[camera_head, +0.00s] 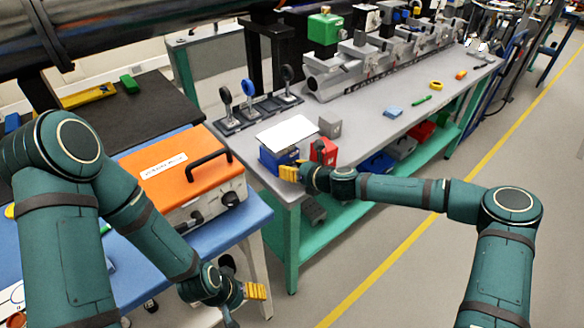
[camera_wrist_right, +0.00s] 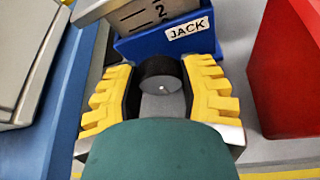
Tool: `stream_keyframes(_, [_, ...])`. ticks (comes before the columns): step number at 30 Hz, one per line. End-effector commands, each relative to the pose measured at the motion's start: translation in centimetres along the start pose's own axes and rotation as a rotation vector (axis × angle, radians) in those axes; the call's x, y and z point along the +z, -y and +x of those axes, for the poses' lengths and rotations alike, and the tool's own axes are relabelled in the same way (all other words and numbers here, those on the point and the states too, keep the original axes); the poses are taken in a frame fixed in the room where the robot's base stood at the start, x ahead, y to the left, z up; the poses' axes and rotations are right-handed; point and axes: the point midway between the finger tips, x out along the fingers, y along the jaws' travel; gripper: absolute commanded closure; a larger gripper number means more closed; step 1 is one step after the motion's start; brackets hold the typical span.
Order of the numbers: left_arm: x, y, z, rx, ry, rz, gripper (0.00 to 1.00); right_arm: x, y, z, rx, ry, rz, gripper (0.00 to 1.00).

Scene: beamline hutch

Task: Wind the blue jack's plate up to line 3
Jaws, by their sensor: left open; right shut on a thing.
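The blue jack (camera_head: 268,163) stands near the front left corner of the grey bench, with its pale flat plate (camera_head: 287,132) on top. In the right wrist view the blue body (camera_wrist_right: 170,42) has a JACK label, and above it a grey scale (camera_wrist_right: 143,14) shows the number 2 and dark lines. The scale's upper part is cut off; line 3 is not visible. My right gripper (camera_head: 290,173) is shut on the jack's round black knob (camera_wrist_right: 160,74), its yellow fingers on either side. My left gripper (camera_head: 255,291) is open and empty, low beside the blue table.
A red block (camera_head: 324,151) stands close right of the jack. Lens mounts (camera_head: 248,100) stand behind it. An orange case (camera_head: 168,170) sits on the blue table (camera_head: 235,216) at left. A blue pad (camera_head: 393,112) and yellow ring (camera_head: 437,85) lie farther along the bench.

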Motion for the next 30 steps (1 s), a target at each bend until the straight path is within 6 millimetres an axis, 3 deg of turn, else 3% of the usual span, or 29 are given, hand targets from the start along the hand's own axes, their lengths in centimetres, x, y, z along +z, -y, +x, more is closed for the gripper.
stream_keyframes(8, [0.0, 0.0, 0.0, 0.0, 0.001, 0.0, 0.27, 0.0, 0.0, 0.0, 0.004, 0.001, 0.011, 0.95])
stream_keyframes(9, [0.0, 0.0, 0.0, 0.0, 0.001, 0.0, 0.27, 0.0, 0.0, 0.0, 0.004, 0.001, 0.01, 0.53])
stream_keyframes(11, [0.0, 0.0, 0.0, 0.0, 0.001, 0.0, 0.27, 0.0, 0.0, 0.0, 0.004, 0.001, 0.01, 0.32])
stream_keyframes(12, [0.0, 0.0, 0.0, 0.0, 0.001, 0.0, 0.27, 0.0, 0.0, 0.0, 0.004, 0.001, 0.01, 0.27])
stream_keyframes(23, [0.0, 0.0, 0.0, 0.0, 0.0, 0.0, 0.27, 0.0, 0.0, -0.4, 0.004, 0.0, 0.009, 0.27])
stream_keyframes(30, [0.0, 0.0, 0.0, 0.0, 0.0, 0.0, 0.27, 0.0, 0.1, -4.0, 0.002, 0.0, 0.009, 0.27])
